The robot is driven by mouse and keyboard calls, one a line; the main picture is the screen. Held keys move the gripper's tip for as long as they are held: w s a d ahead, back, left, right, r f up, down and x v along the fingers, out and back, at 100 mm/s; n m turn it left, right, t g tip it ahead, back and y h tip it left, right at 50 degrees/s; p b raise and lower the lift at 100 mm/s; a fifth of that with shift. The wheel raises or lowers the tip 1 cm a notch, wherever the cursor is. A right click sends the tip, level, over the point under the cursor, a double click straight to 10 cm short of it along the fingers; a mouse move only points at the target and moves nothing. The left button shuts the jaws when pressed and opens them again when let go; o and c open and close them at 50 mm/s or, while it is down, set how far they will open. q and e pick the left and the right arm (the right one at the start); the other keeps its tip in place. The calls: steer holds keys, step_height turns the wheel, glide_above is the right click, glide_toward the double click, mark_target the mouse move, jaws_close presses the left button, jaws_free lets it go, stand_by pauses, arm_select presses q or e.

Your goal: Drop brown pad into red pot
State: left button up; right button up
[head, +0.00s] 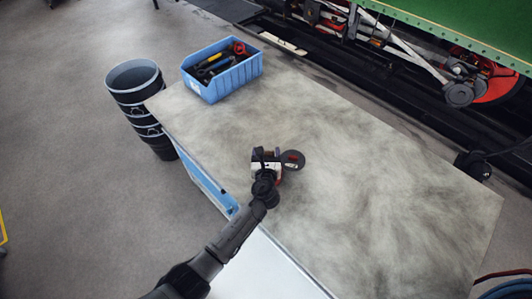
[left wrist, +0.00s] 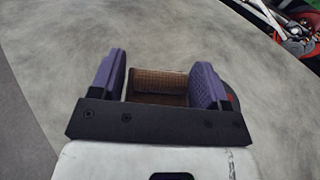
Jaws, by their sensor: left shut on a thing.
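My left gripper (head: 265,153) is over the worktable, near the middle of its left side. In the left wrist view its two purple fingers are shut on the brown pad (left wrist: 160,77), which spans the space between them. A small dark round thing with red in its middle (head: 292,159), likely the red pot, is just right of the gripper. In the left wrist view it (left wrist: 232,94) is mostly hidden behind the right finger. I cannot tell the height of the pad above the table. My right gripper is not in view.
A blue bin (head: 222,82) with tools stands at the table's far left corner. Stacked black buckets (head: 135,85) stand on the floor beside the table. The green tram with its rods (head: 455,75) is beyond the far edge. The worktable (head: 390,200) is clear to the right.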

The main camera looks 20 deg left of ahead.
arm_select(q)
steer(key=o, duration=1.1)
steer(key=shift+c, duration=0.2)
steer(key=shift+s+d+r, duration=0.15)
steer(key=shift+s, duration=0.3)
steer(key=p+v, duration=0.1)
steer(key=v, duration=1.1)
steer(key=shift+s+p, duration=0.35)
steer(key=shift+s, duration=0.05)
steer(key=shift+d, duration=0.15)
